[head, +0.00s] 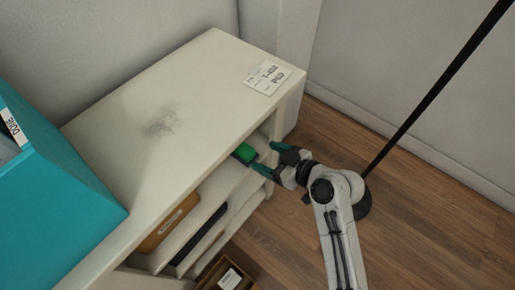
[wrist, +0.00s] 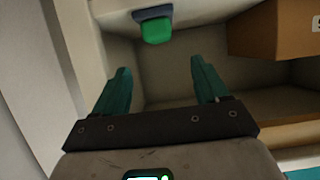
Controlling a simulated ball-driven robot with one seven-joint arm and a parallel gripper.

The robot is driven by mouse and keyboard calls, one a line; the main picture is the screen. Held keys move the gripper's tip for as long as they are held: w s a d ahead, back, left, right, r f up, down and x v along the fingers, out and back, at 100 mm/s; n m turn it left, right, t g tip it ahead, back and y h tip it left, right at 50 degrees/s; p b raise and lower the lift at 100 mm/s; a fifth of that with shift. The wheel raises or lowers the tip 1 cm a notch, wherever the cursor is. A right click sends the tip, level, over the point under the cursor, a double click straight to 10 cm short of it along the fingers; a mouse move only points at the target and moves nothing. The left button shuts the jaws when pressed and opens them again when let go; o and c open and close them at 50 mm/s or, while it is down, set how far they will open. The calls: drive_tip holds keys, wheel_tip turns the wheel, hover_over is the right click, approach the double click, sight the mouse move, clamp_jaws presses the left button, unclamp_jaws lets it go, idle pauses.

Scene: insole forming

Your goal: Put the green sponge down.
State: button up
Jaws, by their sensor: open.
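The green sponge (head: 245,152) lies on a shelf of the cream cabinet (head: 213,62), near the right end of its open front. It has a dark blue-grey layer along one side. The sponge also shows in the wrist view (wrist: 156,30), ahead of my gripper and roughly centred between the fingers. My gripper (head: 266,158) is at the cabinet's opening with its teal fingers spread. In the wrist view my gripper (wrist: 162,85) is open and empty, with a gap between the fingertips and the sponge.
A brown box (wrist: 272,32) is right of the sponge in the wrist view. A labelled card (head: 268,77) and a dark smudge are on the cabinet top. A teal box (head: 55,200) is at left. A black pole (head: 435,90) stands behind my arm. A brown box (head: 225,276) is low in front.

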drive_tip(key=shift+s+d+r, duration=0.2)
drive_tip(key=shift+s+d, duration=0.05)
drive_tip(key=shift+d, duration=0.1)
drive_tip(key=s+d+f+m+g+h, duration=0.3)
drive_tip(key=s+d+m+h, duration=0.2)
drive_tip(key=s+d, duration=0.7)
drive_tip(key=s+d+f+m+g+h, duration=0.3)
drive_tip(key=s+d, duration=0.9)
drive_tip(key=s, duration=0.4)
drive_tip(key=m+g+h, duration=0.1)
drive_tip(key=m+h, duration=0.1)
drive_tip(key=shift+d+m+h, duration=0.2)
drive_tip(key=shift+m+h, duration=0.2)
drive_tip(key=shift+s, duration=0.1)
wheel_tip(320, 180, up, 24)
drive_tip(key=p, duration=2.3)
drive_tip(key=shift+f+p, duration=0.2)
drive_tip(key=shift+p, duration=0.2)
